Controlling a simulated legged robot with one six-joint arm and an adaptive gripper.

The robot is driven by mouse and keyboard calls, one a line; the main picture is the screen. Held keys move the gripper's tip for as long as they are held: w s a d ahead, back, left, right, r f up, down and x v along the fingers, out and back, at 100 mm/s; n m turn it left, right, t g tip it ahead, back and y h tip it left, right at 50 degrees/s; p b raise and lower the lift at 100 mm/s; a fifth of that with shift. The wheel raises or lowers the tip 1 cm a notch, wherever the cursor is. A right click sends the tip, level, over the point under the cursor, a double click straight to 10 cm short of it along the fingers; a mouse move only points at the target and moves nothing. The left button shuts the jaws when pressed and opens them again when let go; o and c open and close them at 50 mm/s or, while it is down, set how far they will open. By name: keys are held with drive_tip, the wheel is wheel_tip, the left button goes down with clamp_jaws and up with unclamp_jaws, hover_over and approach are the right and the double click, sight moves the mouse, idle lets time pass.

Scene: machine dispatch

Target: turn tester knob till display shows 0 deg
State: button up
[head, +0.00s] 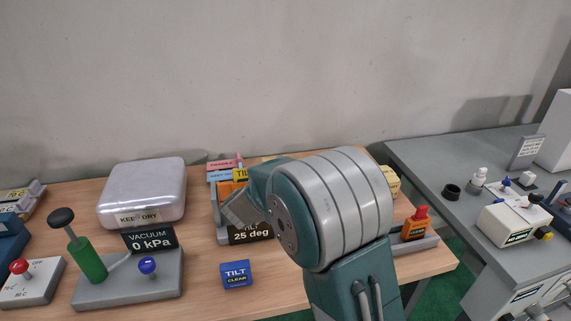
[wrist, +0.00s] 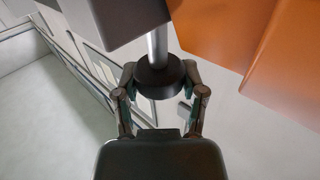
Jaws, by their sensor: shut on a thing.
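The tilt tester (head: 222,236) stands on the wooden table, mostly behind my arm. Its dark display (head: 250,233) reads 25 deg. Orange parts of it show in the head view (head: 228,189) and probably at the upper right of the wrist view (wrist: 270,65). In the wrist view a dark round knob (wrist: 158,84) sits on a silver shaft (wrist: 157,45). My gripper (wrist: 160,78) is shut on the knob, one finger at each side. The knob and my fingers are hidden by my arm in the head view.
A blue TILT CLEAR block (head: 236,275) lies in front of the tester. A vacuum unit (head: 140,280) with a green pump and a silver KEEP DRY case (head: 143,190) stand to the left. A red-capped orange bottle (head: 416,224) is right of my arm. A grey bench (head: 450,160) is farther right.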

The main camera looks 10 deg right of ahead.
drive_tip(key=o, duration=1.2)
drive_tip(key=shift+w+a, duration=0.1)
drive_tip(key=shift+w, duration=0.05)
drive_tip(key=shift+c, duration=0.2)
drive_tip(key=v, duration=1.2)
drive_tip(key=shift+a, duration=0.1)
